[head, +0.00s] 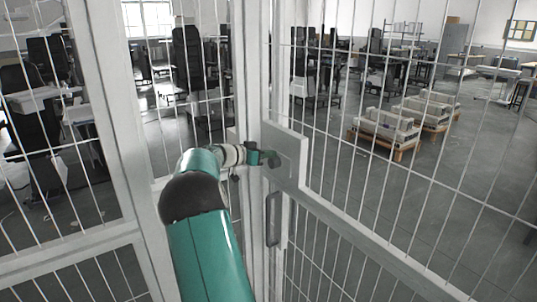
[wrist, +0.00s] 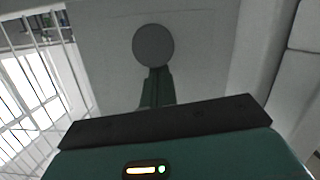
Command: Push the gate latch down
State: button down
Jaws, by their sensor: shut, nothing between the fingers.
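The white wire-mesh gate (head: 390,245) fills the right of the head view, with a pale latch plate (head: 291,158) at its left edge. In the wrist view a round grey knob (wrist: 153,45), which looks like the latch, sits on the pale plate (wrist: 205,55). My gripper (head: 272,158) is at the plate in the head view, and its fingers cover part of that area. In the wrist view my gripper (wrist: 155,75) is shut and empty, its tips at the lower edge of the knob. I cannot tell whether they touch it.
A vertical grey handle (head: 272,218) is on the gate below the plate. A white post (head: 253,80) and a mesh panel (head: 60,130) stand to the left. Beyond the mesh are desks, chairs and pallets (head: 383,135) on a grey floor.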

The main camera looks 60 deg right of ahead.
aim_at(279, 143)
jog(key=r, duration=0.4)
jog(key=shift+w, duration=0.25)
jog(key=v, duration=1)
